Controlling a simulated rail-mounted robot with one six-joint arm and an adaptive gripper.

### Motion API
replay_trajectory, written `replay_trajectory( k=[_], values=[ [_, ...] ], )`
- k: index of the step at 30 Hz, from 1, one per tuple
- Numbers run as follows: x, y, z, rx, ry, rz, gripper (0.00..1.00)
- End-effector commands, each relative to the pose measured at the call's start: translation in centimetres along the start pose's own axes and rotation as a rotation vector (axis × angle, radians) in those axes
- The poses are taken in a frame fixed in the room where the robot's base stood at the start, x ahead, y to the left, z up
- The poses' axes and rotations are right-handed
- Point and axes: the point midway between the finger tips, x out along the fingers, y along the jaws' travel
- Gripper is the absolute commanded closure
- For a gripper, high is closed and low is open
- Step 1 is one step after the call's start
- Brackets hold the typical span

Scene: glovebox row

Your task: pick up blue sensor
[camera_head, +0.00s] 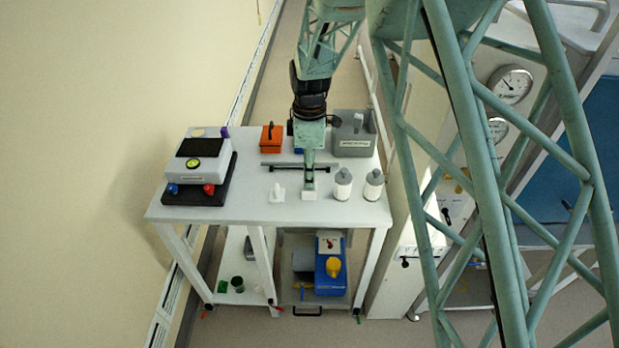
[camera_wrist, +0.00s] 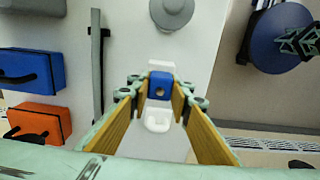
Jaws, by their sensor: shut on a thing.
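In the wrist view the blue sensor (camera_wrist: 160,85), a small blue block with a dark round spot, sits between the tips of my gripper (camera_wrist: 158,92). Its yellow-padded fingers are shut on it. A white piece (camera_wrist: 161,66) shows just past the sensor, and I cannot tell whether they touch. In the head view my gripper (camera_head: 309,184) points down over the front part of the white table (camera_head: 235,205). It hides the sensor there.
A small white stand (camera_head: 277,193) is left of my gripper. Two white bottles with grey lids (camera_head: 343,185) (camera_head: 373,185) stand to the right. A dark bar (camera_head: 283,165), an orange box (camera_head: 271,138), a blue box (camera_head: 298,150) and a grey bin (camera_head: 355,137) lie behind.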

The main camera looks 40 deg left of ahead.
Motion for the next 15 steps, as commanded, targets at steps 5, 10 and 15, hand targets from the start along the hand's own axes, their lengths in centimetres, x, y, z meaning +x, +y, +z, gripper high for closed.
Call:
replay_trajectory(
  k=[5, 10, 15],
  values=[
    [-1.4, 0.1, 0.0, 0.000, 0.001, 0.003, 0.94],
    [-3.4, 0.1, 0.0, 0.000, 0.001, 0.003, 0.94],
    [-5.8, 0.1, 0.0, 0.000, 0.001, 0.003, 0.94]
  ],
)
